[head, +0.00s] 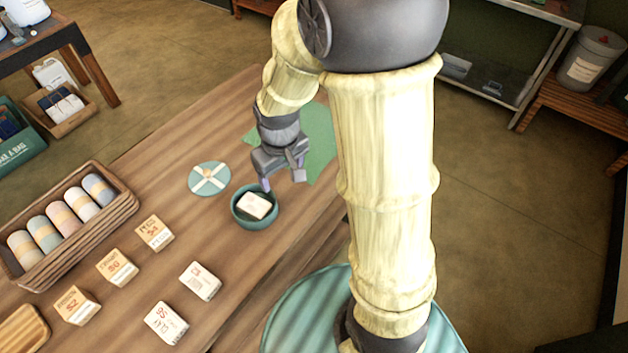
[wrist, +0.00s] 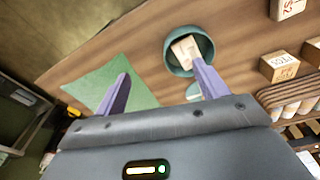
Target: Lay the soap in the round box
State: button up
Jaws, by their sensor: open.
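The round box (head: 238,214) is a teal open bowl on the wooden table. A white bar of soap (head: 256,204) with red print lies inside it, slightly tilted. In the wrist view the soap (wrist: 183,51) also sits within the rim of the round box (wrist: 207,46), and one finger hides part of it. My gripper (head: 282,181) is open and empty, just above and behind the box. In the wrist view its two fingers (wrist: 161,70) stand wide apart, the right one overlapping the box.
A teal round lid (head: 209,170) with a white cross lies left of the box. A green mat (head: 320,150) lies behind my gripper. Several soap bars (head: 200,281) stand at the front, beside a wooden crate (head: 110,222) of rolled towels. The table between lid and crate is clear.

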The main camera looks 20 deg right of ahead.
jog(key=s+d+r+m+t, duration=0.1)
jog(key=s+d+r+m, duration=0.1)
jog(key=s+d+m, duration=0.2)
jog(key=s+d, duration=0.1)
jog(key=s, duration=0.2)
jog(key=shift+s+d+r, duration=0.15)
jog(key=shift+d+r, duration=0.15)
jog(key=shift+r, duration=0.05)
